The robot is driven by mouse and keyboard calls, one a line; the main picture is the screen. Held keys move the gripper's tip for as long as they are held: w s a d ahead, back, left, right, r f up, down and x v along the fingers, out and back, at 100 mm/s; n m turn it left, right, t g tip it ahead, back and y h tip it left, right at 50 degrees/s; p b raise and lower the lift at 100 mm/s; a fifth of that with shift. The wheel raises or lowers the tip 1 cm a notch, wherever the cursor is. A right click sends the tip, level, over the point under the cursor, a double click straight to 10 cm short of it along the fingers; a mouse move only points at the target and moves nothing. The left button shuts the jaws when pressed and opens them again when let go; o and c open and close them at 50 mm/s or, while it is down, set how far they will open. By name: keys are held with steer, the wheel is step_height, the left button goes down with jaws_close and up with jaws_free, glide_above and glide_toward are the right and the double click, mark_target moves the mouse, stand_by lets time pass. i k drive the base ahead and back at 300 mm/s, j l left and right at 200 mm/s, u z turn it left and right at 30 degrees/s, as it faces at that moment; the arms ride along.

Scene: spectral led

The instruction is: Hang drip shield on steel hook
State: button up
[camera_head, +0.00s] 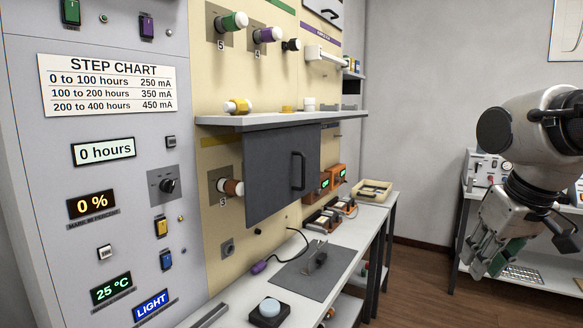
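A dark grey flat panel with a black handle (283,177) stands upright below the wall shelf, in front of the cream wall; it looks like the drip shield. I cannot tell what holds it up. I cannot pick out the steel hook with certainty. My gripper (494,262) is at the far right, fingers pointing down, well away from the panel. Something dark green shows by its fingers; I cannot tell whether it is held or lies behind, nor whether the fingers are open.
Open floor (424,275) lies between bench and gripper.

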mark_target(319, 256)
steer(key=i+l+u, duration=0.2)
steer(key=u, duration=0.2)
steer(key=i+l+u, duration=0.15)
steer(key=u, duration=0.2)
steer(key=i+l+u, duration=0.1)
steer(key=l+u, duration=0.3)
